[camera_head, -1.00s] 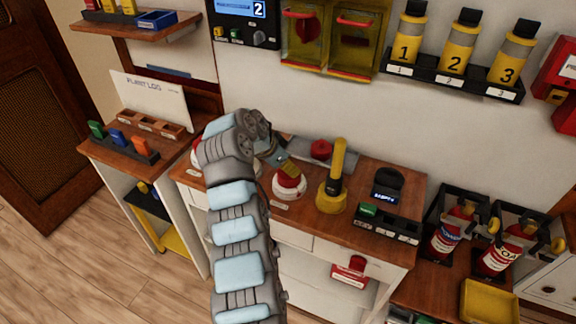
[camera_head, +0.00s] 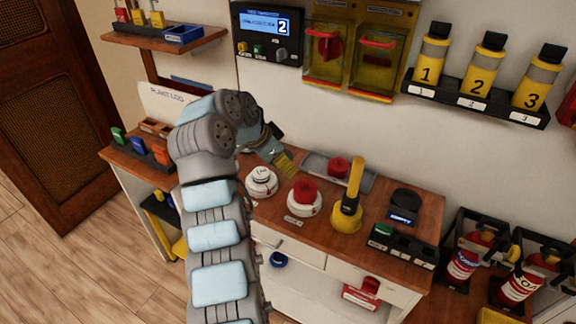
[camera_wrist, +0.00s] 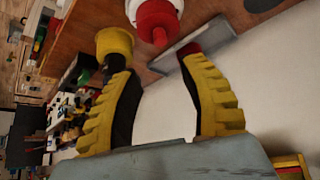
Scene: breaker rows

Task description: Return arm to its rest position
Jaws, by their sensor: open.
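My gripper (camera_head: 283,163) is at the end of my raised arm, above the left part of the wooden bench in the head view. In the wrist view my gripper (camera_wrist: 160,100) shows two yellow ridged fingers spread apart with nothing between them. A red knob on a white base (camera_head: 305,196) sits on the bench below and right of the fingers, and it is apart from them. It also shows beyond the fingers in the wrist view (camera_wrist: 157,20). A white round device (camera_head: 261,181) stands left of it.
A yellow post (camera_head: 350,205) stands on the bench, with a dark round device (camera_head: 404,202) beyond it. Numbered canisters (camera_head: 483,70) and yellow boxes (camera_head: 379,65) hang on the wall. A control panel (camera_head: 266,35) and a shelf (camera_head: 165,42) are near the arm's upper side.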

